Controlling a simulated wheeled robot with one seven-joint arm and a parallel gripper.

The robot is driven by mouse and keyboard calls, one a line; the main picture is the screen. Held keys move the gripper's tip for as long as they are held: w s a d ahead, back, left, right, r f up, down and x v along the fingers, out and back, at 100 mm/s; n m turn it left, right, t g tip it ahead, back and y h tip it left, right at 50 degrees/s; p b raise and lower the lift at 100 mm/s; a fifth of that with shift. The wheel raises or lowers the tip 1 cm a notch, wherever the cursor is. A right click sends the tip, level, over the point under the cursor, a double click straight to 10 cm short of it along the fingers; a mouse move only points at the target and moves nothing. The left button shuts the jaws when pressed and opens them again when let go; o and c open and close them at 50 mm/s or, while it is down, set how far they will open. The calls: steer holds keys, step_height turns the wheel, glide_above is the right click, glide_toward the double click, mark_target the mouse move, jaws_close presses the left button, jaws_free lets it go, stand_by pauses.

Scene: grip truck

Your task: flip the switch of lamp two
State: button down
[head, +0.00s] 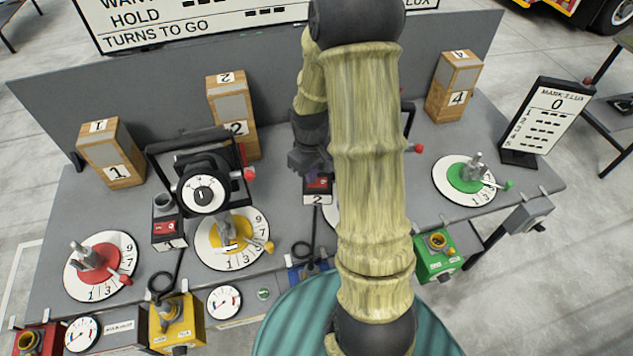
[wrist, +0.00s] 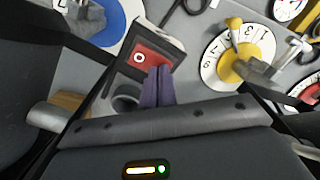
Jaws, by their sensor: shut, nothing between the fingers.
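The switch box marked 2 (head: 317,199) stands on the bench near the middle in the head view, with a red switch on its top. In the wrist view its red switch (wrist: 139,57) shows a white O mark at one end. My gripper (wrist: 158,70) is shut and empty, its two purple fingers together over the other end of the red switch. They hide that end, and I cannot tell whether they touch it. In the head view my gripper (head: 316,173) is right behind the box, partly dark and blurred. Lamp two itself is mostly hidden behind my arm.
Dials with yellow (head: 232,258), red (head: 88,283) and green (head: 464,196) centres lie around. A wooden block marked 2 (head: 232,112) stands behind. A black cable loops in front of box 2.

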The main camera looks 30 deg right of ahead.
steer(key=shift+r+p, duration=3)
steer(key=shift+r, duration=0.45)
steer(key=shift+a, duration=0.1)
steer(key=shift+s+a+b, duration=0.2)
steer(key=shift+b, duration=0.15)
steer(key=s+a+r+m+t+b, duration=0.2)
steer(key=s+a+b, duration=0.3)
steer(key=s+a, duration=0.3)
steer(key=shift+s+a+r+m+t+b, duration=0.3)
steer(key=shift+s+r+m, duration=0.25)
steer(key=shift+s+m, duration=0.4)
